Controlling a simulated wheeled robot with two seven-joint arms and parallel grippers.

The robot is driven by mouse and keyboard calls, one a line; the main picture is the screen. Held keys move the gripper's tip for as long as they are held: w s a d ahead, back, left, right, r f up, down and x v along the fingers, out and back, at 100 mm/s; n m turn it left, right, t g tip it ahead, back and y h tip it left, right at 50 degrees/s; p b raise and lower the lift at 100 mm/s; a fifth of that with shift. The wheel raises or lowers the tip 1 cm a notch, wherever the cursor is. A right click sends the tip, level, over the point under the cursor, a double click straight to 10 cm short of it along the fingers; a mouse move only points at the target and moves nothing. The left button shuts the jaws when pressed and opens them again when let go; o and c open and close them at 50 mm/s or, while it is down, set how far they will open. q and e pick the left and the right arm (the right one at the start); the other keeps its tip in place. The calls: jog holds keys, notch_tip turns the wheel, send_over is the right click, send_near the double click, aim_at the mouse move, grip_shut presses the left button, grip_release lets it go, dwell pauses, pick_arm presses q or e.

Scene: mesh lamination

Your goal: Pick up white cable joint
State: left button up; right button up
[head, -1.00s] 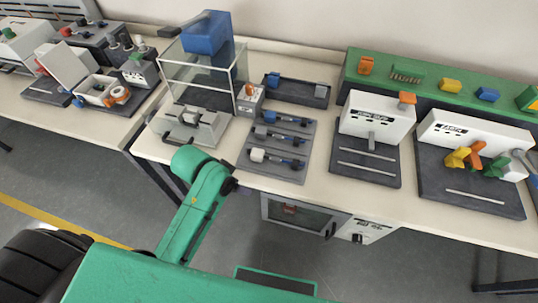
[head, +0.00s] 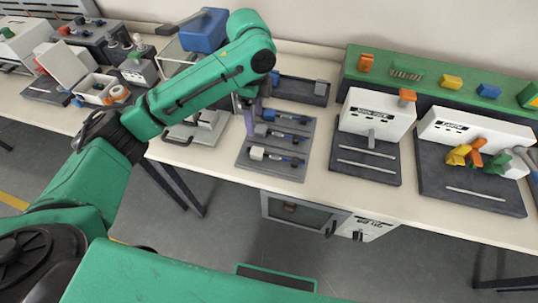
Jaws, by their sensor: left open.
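The white cable joint (head: 257,153) lies on the front row of a dark grey board (head: 275,174), with a dark and blue cable part to its right. Two similar joints lie in the rows behind it: a dark blue one (head: 262,131) and a grey-blue one (head: 269,115). My left gripper (head: 250,127) reaches over from the left and points down at the board's left edge, behind and slightly left of the white joint. Its purple fingers are open and apart from the white joint. My right gripper is not in view.
My left arm covers much of the clear box with the blue hopper (head: 204,30). A grey fixture (head: 207,122) is left of the board. A dark tray (head: 302,92) lies behind it. White machines (head: 375,112) stand right. Bare table (head: 322,165) separates them from the board.

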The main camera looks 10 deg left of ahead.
aim_at(258, 151)
pick_arm(q)
notch_tip(258, 151, down, 14)
jog(key=p, duration=0.2)
jog(key=shift+s+d+r+p, duration=0.1)
jog(key=shift+s+r+p, duration=0.1)
jog(key=shift+p, duration=0.2)
jog(key=shift+w+f, duration=0.1)
jog(key=shift+f, duration=0.25)
grip_shut()
